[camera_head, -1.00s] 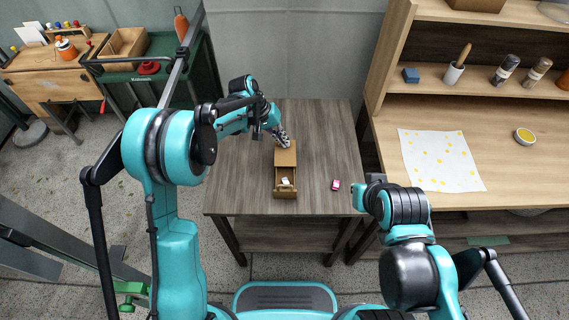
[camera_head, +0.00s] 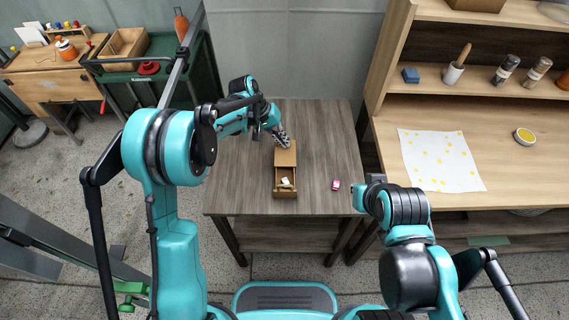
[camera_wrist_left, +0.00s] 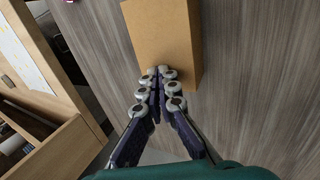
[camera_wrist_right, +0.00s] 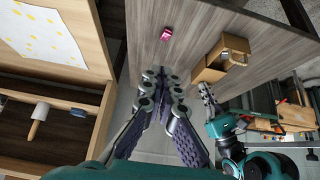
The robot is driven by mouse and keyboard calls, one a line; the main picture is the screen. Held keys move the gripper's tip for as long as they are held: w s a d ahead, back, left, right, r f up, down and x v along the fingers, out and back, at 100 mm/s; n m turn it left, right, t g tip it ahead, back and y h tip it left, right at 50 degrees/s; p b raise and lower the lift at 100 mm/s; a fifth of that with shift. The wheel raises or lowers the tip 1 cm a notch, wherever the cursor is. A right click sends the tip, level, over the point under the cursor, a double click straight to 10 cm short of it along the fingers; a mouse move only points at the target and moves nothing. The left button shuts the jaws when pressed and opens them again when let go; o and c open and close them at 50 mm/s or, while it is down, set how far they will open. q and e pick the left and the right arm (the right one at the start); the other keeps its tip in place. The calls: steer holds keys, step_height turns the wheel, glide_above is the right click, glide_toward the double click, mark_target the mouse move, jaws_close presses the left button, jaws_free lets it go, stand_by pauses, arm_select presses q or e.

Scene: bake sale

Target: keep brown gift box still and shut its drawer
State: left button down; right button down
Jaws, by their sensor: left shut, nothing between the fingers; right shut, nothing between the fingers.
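The brown gift box (camera_head: 286,156) stands on the grey wooden table, its drawer (camera_head: 285,192) pulled out toward me with a small white item inside. The box also shows in the left wrist view (camera_wrist_left: 165,35) and the right wrist view (camera_wrist_right: 211,72). My left gripper (camera_head: 283,139) is shut and empty at the box's far end, opposite the drawer. In the left wrist view its fingertips (camera_wrist_left: 162,72) meet the box edge; I cannot tell if they touch. My right gripper (camera_wrist_right: 163,75) is shut and empty, away from the box, near the table's right side.
A small pink item (camera_head: 336,185) lies on the table (camera_head: 240,180) right of the drawer. A wooden shelf unit with a desk (camera_head: 390,140) stands close on the right, holding a spotted sheet (camera_head: 440,160). The table left of the box is clear.

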steer(key=s+a+f+n+g+y, duration=0.1)
steer(key=s+a+f+n+y, duration=0.15)
steer(key=a+n, duration=0.45)
steer(key=s+a+f+n+y, duration=0.1)
steer(key=a+f+n+y, duration=0.15)
steer(key=a+n, duration=0.55)
steer(key=shift+n, duration=0.7)
steer(key=shift+w+a+f, duration=0.3)
steer(key=shift+w+f, duration=0.7)
steer(key=shift+w, duration=0.45)
steer(key=shift+w+a+f, duration=0.25)
steer(key=shift+w+f, duration=0.8)
steer(key=shift+w, duration=0.35)
steer(key=shift+w+a+f, duration=0.3)
steer(key=shift+w+f, duration=0.7)
steer(key=shift+w, duration=0.45)
